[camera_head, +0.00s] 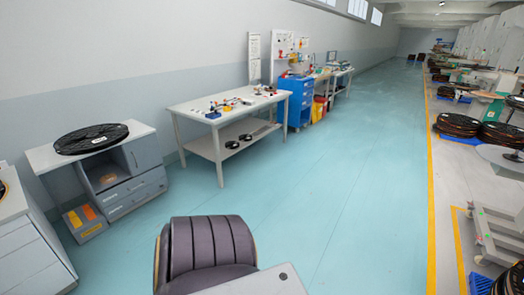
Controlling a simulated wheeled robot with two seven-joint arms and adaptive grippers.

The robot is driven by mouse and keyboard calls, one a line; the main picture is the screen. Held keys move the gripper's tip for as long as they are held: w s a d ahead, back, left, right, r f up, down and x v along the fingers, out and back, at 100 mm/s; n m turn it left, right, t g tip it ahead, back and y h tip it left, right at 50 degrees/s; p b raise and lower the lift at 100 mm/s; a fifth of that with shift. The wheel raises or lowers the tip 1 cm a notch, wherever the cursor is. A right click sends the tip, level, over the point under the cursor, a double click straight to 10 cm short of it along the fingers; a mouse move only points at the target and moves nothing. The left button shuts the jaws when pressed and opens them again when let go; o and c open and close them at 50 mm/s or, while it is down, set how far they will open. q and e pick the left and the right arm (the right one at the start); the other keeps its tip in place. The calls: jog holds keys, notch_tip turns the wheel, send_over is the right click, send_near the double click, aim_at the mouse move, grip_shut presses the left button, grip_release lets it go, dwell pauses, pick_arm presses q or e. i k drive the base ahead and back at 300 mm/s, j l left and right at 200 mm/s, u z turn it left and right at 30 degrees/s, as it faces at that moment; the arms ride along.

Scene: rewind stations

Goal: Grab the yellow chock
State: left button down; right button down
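I cannot make out a yellow chock for certain. Small coloured parts, some of them yellowish, lie on top of the white worktable (185,108) left of centre, but they are too small to tell apart. Neither of my grippers is in view.
A dark padded chair (208,246) stands close in front. A grey cabinet (142,158) with a black coil (92,139) on top is at the left, beside a box with orange labels (86,222). A blue drawer cabinet (297,101) stands beyond the table. Open floor (340,190) lies right of centre.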

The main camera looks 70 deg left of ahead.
aim_at(74, 218)
jog(key=u, duration=4.05)
